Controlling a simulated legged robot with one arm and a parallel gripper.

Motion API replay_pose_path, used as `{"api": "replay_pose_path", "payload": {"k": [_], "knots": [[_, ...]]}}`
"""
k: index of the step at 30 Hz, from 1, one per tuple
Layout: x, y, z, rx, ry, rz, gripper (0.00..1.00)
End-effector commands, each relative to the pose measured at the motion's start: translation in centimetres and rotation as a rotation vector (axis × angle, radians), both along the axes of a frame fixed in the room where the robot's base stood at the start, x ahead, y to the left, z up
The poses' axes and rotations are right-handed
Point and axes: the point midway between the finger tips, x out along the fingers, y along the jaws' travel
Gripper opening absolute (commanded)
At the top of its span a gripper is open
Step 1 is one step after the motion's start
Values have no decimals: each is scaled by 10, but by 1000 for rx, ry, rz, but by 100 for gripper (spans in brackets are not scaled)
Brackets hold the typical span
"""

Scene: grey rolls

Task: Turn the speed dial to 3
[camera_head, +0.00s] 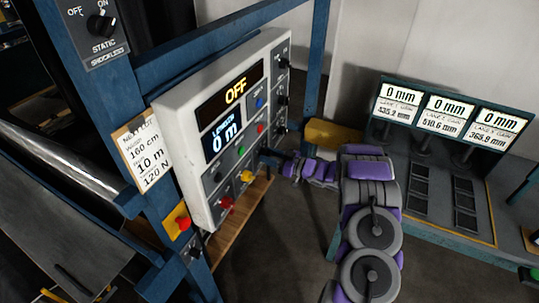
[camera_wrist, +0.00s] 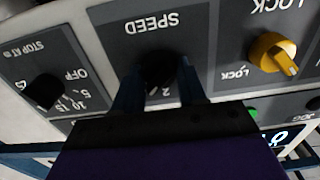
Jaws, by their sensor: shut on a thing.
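The speed dial (camera_wrist: 157,62) is a black round knob under the label SPEED, which appears upside down in the wrist view. My gripper (camera_wrist: 160,80) has its two dark fingers on either side of the dial and is shut on it. A white mark and the number 2 show between the fingers, below the dial. The rest of the scale is hidden by the fingers. In the head view my gripper (camera_head: 268,157) reaches the right side of the light grey control panel (camera_head: 185,140), and the dial cannot be made out there.
A yellow lock knob (camera_wrist: 271,52) and a black STOP AT knob (camera_wrist: 43,91) flank the dial. The panel display (camera_head: 235,92) reads OFF and the length display (camera_head: 222,137) reads 0 m. A blue frame post (camera_head: 317,60) stands behind the panel.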

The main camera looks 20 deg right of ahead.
Motion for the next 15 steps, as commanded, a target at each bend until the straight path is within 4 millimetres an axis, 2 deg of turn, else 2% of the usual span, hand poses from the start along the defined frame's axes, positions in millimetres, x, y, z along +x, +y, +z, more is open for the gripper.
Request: {"api": "replay_pose_path", "payload": {"k": [1,13,14,15], "knots": [[-2,0,-6,6,17,0,10],[-2,0,-5,9,17,0,10],[-2,0,-5,9,17,0,42],[-2,0,-5,8,17,-1,45]]}}
